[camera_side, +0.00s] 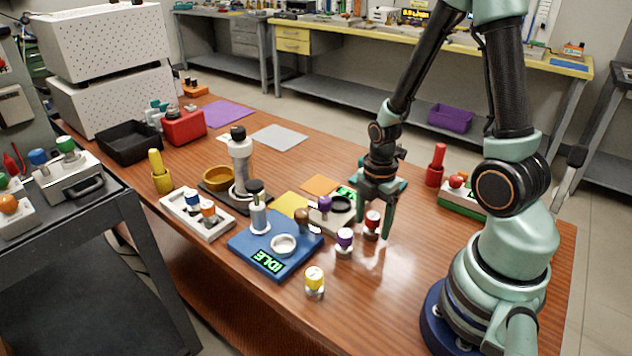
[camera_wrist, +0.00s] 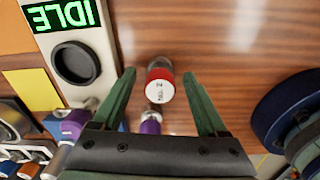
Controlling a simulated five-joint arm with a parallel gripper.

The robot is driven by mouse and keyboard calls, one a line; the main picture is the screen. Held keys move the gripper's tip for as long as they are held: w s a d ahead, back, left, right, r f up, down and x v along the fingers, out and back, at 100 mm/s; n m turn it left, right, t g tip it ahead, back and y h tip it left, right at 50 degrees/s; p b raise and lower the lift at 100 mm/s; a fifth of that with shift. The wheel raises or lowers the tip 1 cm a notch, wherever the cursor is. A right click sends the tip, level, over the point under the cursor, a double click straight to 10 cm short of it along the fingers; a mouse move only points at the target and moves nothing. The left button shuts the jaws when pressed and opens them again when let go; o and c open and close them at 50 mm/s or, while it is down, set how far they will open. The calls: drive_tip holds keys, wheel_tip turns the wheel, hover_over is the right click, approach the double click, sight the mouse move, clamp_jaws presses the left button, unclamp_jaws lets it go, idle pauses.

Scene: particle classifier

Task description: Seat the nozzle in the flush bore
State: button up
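A small red-collared piece (camera_side: 372,219) stands upright on the table; the wrist view shows its white lettered top (camera_wrist: 160,90), too small to read. My gripper (camera_side: 376,228) is open, with its fingers on either side of this piece and no clear contact. It also shows in the wrist view (camera_wrist: 159,76). Similar purple-collared (camera_side: 344,240) and yellow-collared (camera_side: 314,280) pieces stand nearby. I cannot tell which is the nozzle. A pale block with an IDLE display has a round dark opening (camera_wrist: 76,62), possibly the flush bore; it also shows in the side view (camera_side: 341,203).
A white tray (camera_side: 197,215) and microscope-like device (camera_side: 240,165) are farther left. A red-knobbed green-and-white box (camera_side: 460,198) stands right. Bare wood lies in front.

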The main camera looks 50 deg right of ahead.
clamp_jaws()
drive_tip(key=shift+r, duration=0.15)
